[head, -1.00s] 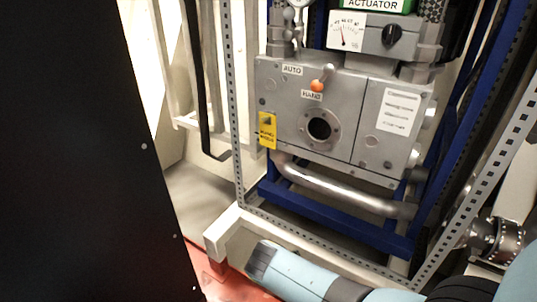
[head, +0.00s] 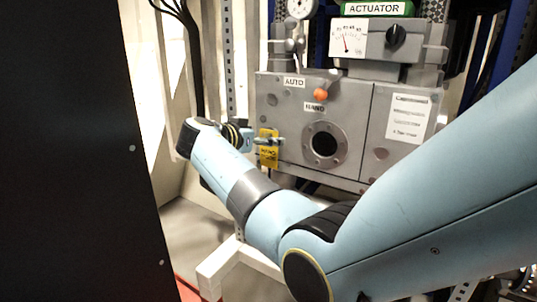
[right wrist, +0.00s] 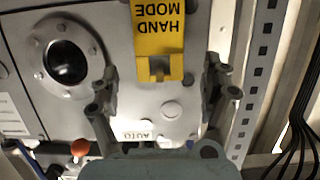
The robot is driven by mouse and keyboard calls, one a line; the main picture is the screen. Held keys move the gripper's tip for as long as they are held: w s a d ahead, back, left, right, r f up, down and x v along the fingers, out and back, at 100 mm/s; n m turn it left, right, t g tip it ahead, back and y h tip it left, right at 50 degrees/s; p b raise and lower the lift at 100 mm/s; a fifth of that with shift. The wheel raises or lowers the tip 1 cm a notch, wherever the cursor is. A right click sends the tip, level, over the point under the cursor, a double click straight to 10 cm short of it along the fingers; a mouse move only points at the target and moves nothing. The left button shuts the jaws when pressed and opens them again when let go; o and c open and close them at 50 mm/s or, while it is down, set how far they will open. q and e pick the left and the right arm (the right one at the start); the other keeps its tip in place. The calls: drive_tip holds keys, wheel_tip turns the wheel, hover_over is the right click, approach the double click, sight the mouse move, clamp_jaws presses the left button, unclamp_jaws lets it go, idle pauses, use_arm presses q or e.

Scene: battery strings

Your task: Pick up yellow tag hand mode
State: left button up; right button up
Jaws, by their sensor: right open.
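The yellow tag (head: 268,157) hangs upright on the left part of the grey actuator box front in the head view. In the right wrist view the tag (right wrist: 160,30) appears upside down with HAND MODE on it and a notch or slot at its near end. My right gripper (head: 264,141) is at the tag's upper part, its fingers partly covering it. In the right wrist view the right gripper (right wrist: 162,80) is open, with one finger on each side of the tag's slotted end and a gap to both. My left gripper is not in view.
The grey box (head: 345,105) carries an orange-knobbed lever (head: 320,95) between AUTO and HAND labels, and a round port (head: 325,145). A perforated metal post (head: 230,60) stands left of the box. A black panel (head: 70,150) fills the far left.

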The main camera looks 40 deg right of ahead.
sight(269, 149)
drive_tip(key=x, duration=0.2)
drive_tip(key=b+x, duration=0.1)
drive_tip(key=x, duration=0.1)
drive_tip(key=shift+f, duration=0.25)
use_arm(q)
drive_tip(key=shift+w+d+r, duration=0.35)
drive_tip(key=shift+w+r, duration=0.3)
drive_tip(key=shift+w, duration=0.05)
use_arm(e)
drive_tip(key=c, duration=1.1)
drive_tip(key=shift+o, duration=0.2)
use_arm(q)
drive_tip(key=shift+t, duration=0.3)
use_arm(e)
drive_tip(key=shift+r, duration=0.1)
